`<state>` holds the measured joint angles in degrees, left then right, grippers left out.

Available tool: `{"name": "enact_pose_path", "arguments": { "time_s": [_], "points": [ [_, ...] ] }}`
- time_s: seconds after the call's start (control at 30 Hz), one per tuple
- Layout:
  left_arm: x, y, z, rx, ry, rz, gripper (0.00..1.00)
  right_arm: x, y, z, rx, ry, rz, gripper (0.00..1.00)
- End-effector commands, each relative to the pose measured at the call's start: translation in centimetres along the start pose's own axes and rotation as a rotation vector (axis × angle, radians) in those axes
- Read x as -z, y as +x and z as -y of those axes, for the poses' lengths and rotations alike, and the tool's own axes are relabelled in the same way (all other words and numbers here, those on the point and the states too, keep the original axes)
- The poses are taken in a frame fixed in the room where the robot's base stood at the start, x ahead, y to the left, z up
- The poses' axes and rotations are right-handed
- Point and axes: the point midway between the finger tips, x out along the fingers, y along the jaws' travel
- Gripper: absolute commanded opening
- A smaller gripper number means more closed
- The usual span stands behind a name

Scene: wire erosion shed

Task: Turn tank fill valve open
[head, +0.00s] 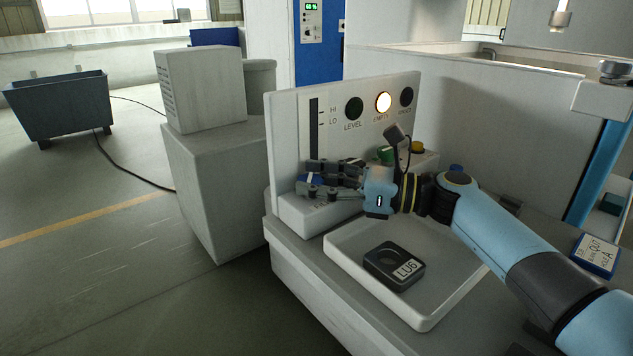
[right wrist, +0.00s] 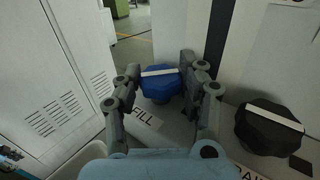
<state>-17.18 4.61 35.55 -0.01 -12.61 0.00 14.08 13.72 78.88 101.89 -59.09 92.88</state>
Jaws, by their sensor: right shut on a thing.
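The tank fill valve is a blue faceted knob with a white bar across its top; it shows in the right wrist view (right wrist: 160,86) above a "FILL" label. In the head view the knob (head: 311,181) is mostly hidden behind my fingers, on the white ledge at the panel's left end. My right gripper (head: 308,178) is shut on the blue knob, one finger on each side, as the right wrist view (right wrist: 160,76) also shows. The white bar lies nearly level, slightly tilted, in the right wrist view.
The panel (head: 282,130) has a lit EMPTY lamp (head: 383,102), a dark LEVEL lamp (head: 354,108) and a black level strip (head: 313,127). A black knob (right wrist: 268,126) stands right of the fill valve.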

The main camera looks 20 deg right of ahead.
Motion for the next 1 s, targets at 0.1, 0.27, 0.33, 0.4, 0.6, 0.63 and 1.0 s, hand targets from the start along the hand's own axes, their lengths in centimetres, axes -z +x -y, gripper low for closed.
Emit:
{"name": "enact_pose_path", "arguments": {
  "time_s": [0.1, 0.27, 0.33, 0.4, 0.6, 0.63, 1.0],
  "points": [
    [0.0, 0.0, 0.0, 0.000, 0.000, 0.000, 0.40, 0.0, 0.0, 0.0, 0.001, 0.000, -0.001, 0.08],
    [0.0, 0.0, 0.0, 0.000, 0.000, 0.000, 0.40, 0.0, 0.0, 0.0, 0.001, 0.000, 0.000, 0.60],
    [0.0, 0.0, 0.0, 0.000, 0.000, 0.000, 0.40, 0.0, 0.0, 0.0, 0.001, 0.000, 0.000, 0.65],
    [0.0, 0.0, 0.0, 0.000, 0.000, 0.000, 0.40, 0.0, 0.0, 0.0, 0.001, 0.000, 0.000, 0.65],
    [-0.1, 0.0, 0.0, 0.000, -0.001, 0.002, 0.40, 0.1, -0.2, 0.0, 0.002, 0.000, -0.001, 0.65],
    [-0.1, 0.0, 0.0, 0.000, -0.001, 0.002, 0.40, 0.1, -0.4, 0.0, 0.002, 0.000, -0.002, 0.65],
    [-0.1, 0.0, 0.0, 0.000, 0.000, 0.001, 0.40, 0.2, -7.7, 0.0, 0.002, 0.000, -0.007, 0.65]
  ]
}}
